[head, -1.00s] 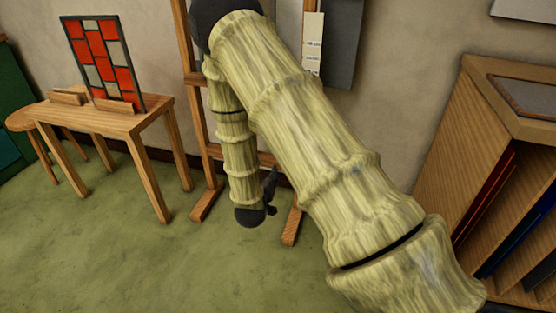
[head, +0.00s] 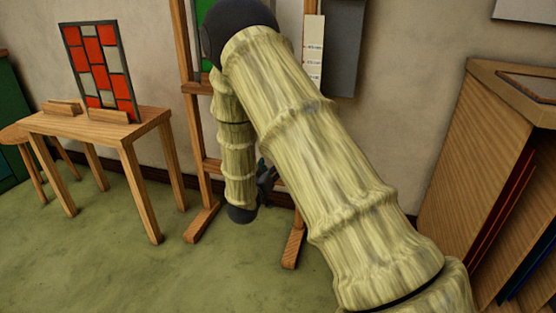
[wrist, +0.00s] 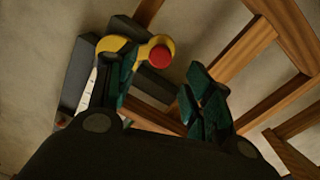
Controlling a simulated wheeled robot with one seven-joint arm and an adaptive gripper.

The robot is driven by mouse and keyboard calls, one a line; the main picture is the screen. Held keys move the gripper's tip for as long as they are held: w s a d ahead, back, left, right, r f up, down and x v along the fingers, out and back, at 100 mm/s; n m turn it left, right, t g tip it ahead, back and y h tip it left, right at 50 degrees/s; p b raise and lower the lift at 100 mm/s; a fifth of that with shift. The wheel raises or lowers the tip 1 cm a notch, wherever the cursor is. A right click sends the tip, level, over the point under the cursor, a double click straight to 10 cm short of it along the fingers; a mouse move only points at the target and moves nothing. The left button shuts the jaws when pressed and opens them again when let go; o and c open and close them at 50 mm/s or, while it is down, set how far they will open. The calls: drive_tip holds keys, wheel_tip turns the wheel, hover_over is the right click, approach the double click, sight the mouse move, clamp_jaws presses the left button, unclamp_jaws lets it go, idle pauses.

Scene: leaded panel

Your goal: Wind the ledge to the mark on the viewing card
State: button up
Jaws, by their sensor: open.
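The wooden easel (head: 192,120) stands against the wall, mostly behind my arm. Its ledge (head: 197,88) shows only at the left end, with a strip of green panel (head: 207,12) above. A white strip with small marks (head: 314,50) runs along the right post; its lettering is too small to read. In the wrist view, a yellow crank (wrist: 112,43) with a red knob (wrist: 160,57) lies beyond my fingers, partly hidden by the left one. My gripper (wrist: 160,92) is open and empty, with the knob ahead of the gap. In the head view my gripper (head: 266,174) hangs low before the easel.
A wooden table (head: 100,123) at left bears a red and white leaded panel (head: 103,65), with a stool (head: 15,135) beside it. A grey board (head: 343,50) hangs right of the easel. A wooden rack (head: 470,150) stands at right. The green floor in front is clear.

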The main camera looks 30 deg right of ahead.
drive_tip(key=b+x, duration=0.2)
drive_tip(key=x, duration=0.5)
drive_tip(key=shift+w+d, duration=0.25)
drive_tip(key=shift+d, duration=0.1)
clamp_jaws()
